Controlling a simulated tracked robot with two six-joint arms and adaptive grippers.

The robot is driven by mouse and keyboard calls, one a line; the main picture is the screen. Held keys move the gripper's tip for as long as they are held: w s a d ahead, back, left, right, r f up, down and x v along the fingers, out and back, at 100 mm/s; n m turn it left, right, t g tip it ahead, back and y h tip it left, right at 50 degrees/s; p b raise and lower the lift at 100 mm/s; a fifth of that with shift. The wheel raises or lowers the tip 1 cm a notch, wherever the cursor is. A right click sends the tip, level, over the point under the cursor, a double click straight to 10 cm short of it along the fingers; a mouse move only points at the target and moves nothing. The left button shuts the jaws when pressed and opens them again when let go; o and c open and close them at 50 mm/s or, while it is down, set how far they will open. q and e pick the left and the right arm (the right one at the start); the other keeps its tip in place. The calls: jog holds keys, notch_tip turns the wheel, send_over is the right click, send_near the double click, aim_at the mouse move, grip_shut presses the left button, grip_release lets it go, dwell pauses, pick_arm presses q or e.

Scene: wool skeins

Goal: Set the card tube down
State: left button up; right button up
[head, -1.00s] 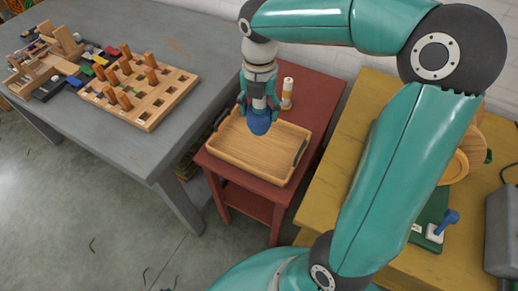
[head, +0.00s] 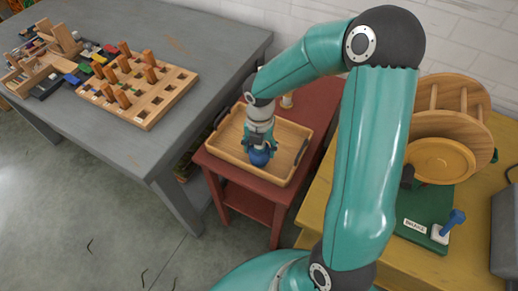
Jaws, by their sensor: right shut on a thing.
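My right gripper (head: 261,146) points down over the wooden tray (head: 287,148) and is shut on the card tube, of which only a blue rounded lower part (head: 261,158) shows. The fingers hide the upper part of the tube. The blue part is over the middle of the tray. I cannot tell whether it touches the tray floor. My left gripper is out of view.
The tray lies on a red side table (head: 325,105). A pale upright cylinder (head: 287,101) stands behind it, partly hidden by my arm. A grey table (head: 190,50) holds a wooden peg board (head: 140,85). A yellow bench (head: 415,260) holds a green-based wooden device (head: 440,160).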

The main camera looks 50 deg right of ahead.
jog(key=shift+f, duration=0.2)
jog(key=o, duration=1)
jog(key=shift+r, duration=0.45)
notch_tip(320, 180, up, 11)
jog(key=shift+r+p, duration=0.15)
jog(key=shift+p, duration=0.6)
